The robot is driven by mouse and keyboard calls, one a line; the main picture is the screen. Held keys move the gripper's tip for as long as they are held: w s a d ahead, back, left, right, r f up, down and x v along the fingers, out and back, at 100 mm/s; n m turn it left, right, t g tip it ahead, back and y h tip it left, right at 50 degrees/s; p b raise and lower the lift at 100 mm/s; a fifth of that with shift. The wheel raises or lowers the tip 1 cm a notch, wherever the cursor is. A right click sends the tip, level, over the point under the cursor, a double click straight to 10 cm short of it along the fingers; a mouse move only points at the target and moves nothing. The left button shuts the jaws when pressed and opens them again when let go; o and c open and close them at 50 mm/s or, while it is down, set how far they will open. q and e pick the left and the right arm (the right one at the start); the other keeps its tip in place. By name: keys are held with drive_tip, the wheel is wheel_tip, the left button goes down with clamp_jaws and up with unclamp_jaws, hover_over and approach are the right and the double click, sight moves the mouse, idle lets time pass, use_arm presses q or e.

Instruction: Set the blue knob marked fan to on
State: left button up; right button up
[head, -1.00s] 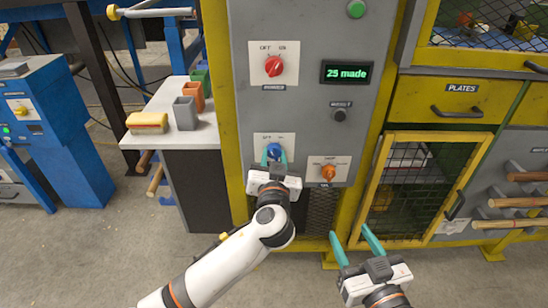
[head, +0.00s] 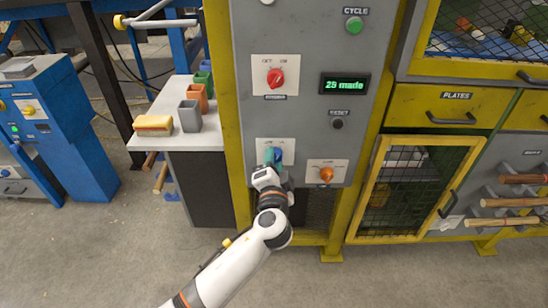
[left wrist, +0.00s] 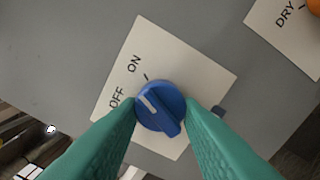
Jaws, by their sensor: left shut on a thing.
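The blue knob (left wrist: 163,98) sits on a pale plate (left wrist: 185,62) marked OFF and ON on the grey panel. My left gripper (left wrist: 162,110) has its two green fingers on either side of the knob and is shut on it. The knob's white mark points up and left in the left wrist view, roughly between the two words and nearer OFF. In the head view the blue knob (head: 279,153) is partly hidden by my left gripper (head: 274,158). My right gripper is not in view.
An orange knob (head: 326,174) is on a plate to the right. Above are a red knob (head: 275,78), a display (head: 345,84) reading "25 made", a dark reset button (head: 337,124) and a green cycle button (head: 354,25). A mesh door (head: 382,224) is at lower right.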

use_arm(q)
drive_tip(key=shift+m+p, duration=0.35)
drive_tip(key=shift+m, duration=0.45)
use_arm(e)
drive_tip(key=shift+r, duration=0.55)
use_arm(q)
drive_tip(key=o, duration=1)
drive_tip(key=shift+s, duration=0.1)
drive_tip(key=s+p, duration=0.1)
drive_tip(key=s, duration=1.1)
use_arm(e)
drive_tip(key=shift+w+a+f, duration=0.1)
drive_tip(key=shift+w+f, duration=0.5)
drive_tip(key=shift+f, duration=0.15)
